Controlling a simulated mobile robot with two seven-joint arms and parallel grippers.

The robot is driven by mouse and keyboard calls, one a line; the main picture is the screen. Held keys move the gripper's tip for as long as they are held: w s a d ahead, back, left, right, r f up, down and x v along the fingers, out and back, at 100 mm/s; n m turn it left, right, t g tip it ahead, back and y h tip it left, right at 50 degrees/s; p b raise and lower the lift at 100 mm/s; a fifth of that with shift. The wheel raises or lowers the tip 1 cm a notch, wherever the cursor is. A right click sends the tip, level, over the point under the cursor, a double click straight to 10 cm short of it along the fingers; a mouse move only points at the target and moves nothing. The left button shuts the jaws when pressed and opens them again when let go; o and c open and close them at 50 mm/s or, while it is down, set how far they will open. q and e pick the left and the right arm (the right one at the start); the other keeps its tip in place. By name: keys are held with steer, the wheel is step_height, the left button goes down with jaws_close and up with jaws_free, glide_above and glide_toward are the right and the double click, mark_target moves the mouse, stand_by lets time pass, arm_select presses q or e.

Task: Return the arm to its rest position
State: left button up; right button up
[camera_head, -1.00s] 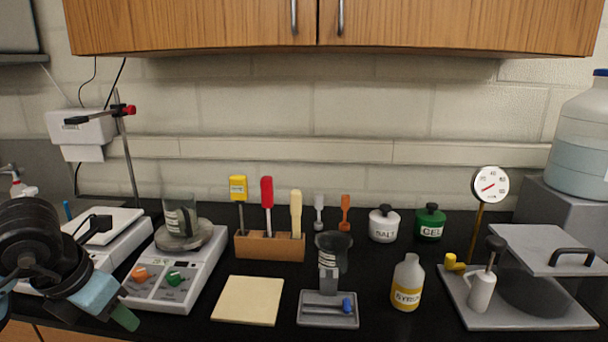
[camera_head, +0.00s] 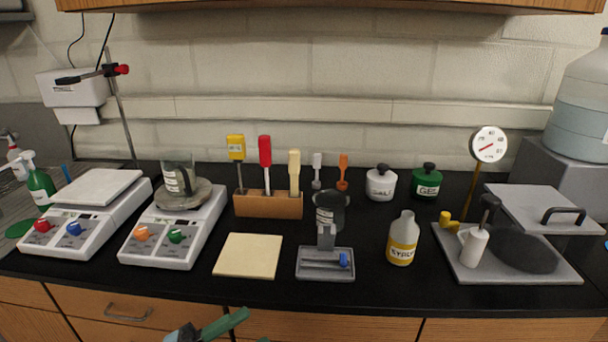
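My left gripper (camera_head: 254,326) is low at the bottom edge of the head view, in front of the wooden drawers and below the counter's front edge. One green finger points right and up. A second green tip just shows at the picture's edge, apart from the first, with nothing seen between them. The rest of the gripper and the arm is cut off by the frame. My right gripper is out of view.
The counter's front strip is clear.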

arm_select(q)
steer(key=s+a+f+n+t+y, duration=0.1)
steer(key=a+f+n+t+y, duration=0.25)
steer(key=f+n+y, duration=0.45)
steer(key=s+a+f+n+t+y, duration=0.25)
steer(key=a+f+n+y, duration=0.2)
steer(key=f+n, duration=0.5)
steer(key=s+a+f+n+g+y, duration=0.3)
steer(key=s+f+n+g+y, duration=0.2)
steer(key=s+f, duration=1)
steer(key=shift+s+f+n+g, duration=0.25)
steer(key=shift+s+n+g, duration=0.55)
steer(key=shift+n+g, duration=0.1)
